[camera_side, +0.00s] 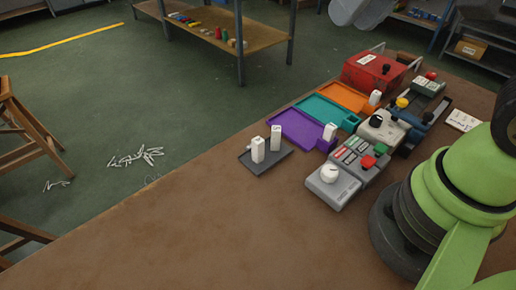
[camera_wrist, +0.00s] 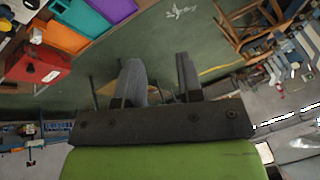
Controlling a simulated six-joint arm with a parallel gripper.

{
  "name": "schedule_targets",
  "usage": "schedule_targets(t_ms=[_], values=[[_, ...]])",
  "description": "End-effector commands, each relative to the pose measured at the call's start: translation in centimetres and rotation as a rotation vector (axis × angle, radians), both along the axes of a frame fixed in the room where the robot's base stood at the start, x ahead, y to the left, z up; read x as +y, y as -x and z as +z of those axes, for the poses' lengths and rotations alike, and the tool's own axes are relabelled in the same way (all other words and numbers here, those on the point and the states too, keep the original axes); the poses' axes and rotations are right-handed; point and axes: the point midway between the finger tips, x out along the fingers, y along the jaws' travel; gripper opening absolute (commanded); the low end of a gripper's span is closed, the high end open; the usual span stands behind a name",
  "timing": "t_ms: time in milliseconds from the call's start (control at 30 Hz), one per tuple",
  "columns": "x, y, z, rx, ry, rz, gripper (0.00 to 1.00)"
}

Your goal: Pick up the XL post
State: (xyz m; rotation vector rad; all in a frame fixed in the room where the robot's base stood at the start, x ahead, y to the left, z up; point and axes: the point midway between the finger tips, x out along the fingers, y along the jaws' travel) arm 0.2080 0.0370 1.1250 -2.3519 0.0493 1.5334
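Two white posts, a front one (camera_side: 258,150) and a rear one (camera_side: 276,138), stand upright on a dark grey plate (camera_side: 247,163) in the side view. Another white post (camera_side: 329,133) stands at the near end of the purple tray (camera_side: 289,119). One more (camera_side: 375,98) stands by the orange tray (camera_side: 345,96). Their marks are too small to read, so I cannot tell which is XL. My gripper (camera_wrist: 160,65) shows two dark fingers apart with nothing between them in the wrist view. It points away from the posts, which do not show there.
A teal tray (camera_side: 322,110) lies between the purple and orange trays. A red box (camera_side: 372,73), a grey box with a white knob (camera_side: 332,183) and a button panel (camera_side: 360,152) crowd the right. The brown table's front left (camera_side: 190,220) is clear.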

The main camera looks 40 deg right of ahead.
Motion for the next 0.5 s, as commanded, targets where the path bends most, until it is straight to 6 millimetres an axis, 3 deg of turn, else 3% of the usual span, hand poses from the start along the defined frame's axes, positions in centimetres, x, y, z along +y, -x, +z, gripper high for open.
schedule_targets(t_ms=[100,300,500], values=[[1.0,-3.4,-2.3,0.096,0.038,0.049,0.34],[3.1,-8.1,-7.9,0.236,0.110,0.138,0.34],[5.2,-10.6,-14.5,0.350,0.175,0.218,0.34]])
